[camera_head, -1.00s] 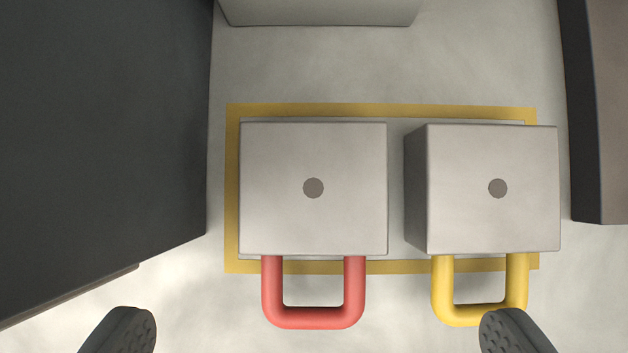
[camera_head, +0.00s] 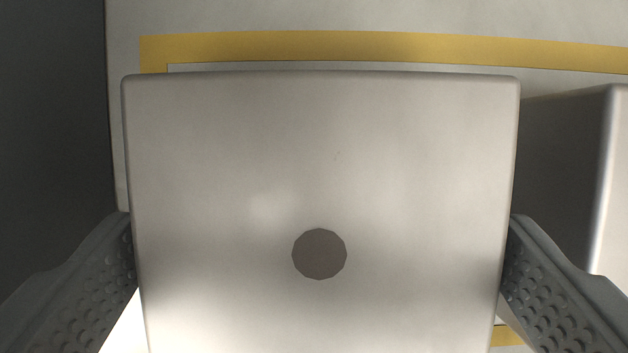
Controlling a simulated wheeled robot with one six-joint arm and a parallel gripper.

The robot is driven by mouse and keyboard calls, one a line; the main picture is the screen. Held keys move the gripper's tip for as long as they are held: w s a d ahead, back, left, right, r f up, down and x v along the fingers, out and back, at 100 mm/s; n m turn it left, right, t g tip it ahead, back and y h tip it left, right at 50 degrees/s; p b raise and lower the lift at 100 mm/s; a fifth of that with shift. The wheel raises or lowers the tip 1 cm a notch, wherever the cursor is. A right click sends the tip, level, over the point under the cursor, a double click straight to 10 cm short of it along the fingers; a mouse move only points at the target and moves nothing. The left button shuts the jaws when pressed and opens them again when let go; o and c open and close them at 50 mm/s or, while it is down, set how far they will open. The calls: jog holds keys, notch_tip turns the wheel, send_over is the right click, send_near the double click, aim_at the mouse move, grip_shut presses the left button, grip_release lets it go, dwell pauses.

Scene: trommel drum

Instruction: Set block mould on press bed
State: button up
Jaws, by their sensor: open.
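A light grey metal block with a dark round dot, which looks like a block mould (camera_head: 320,150), fills most of the view. My gripper (camera_head: 320,225) is open, with one finger on each side of this block. The fingertips sit very close to its left and right sides; I cannot tell whether they touch. The block's red handle, seen earlier on its near side, is now out of view. I cannot pick out a press bed in this view.
A second grey block (camera_head: 565,175) stands close on the right, with a narrow gap that my right finger enters. A yellow outline (camera_head: 330,45) on the pale floor frames both blocks. A dark body (camera_head: 50,130) stands at the left.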

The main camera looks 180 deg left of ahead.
jog(key=shift+x, duration=1.05)
jog(key=shift+r, duration=0.1)
jog(key=c, duration=1.6)
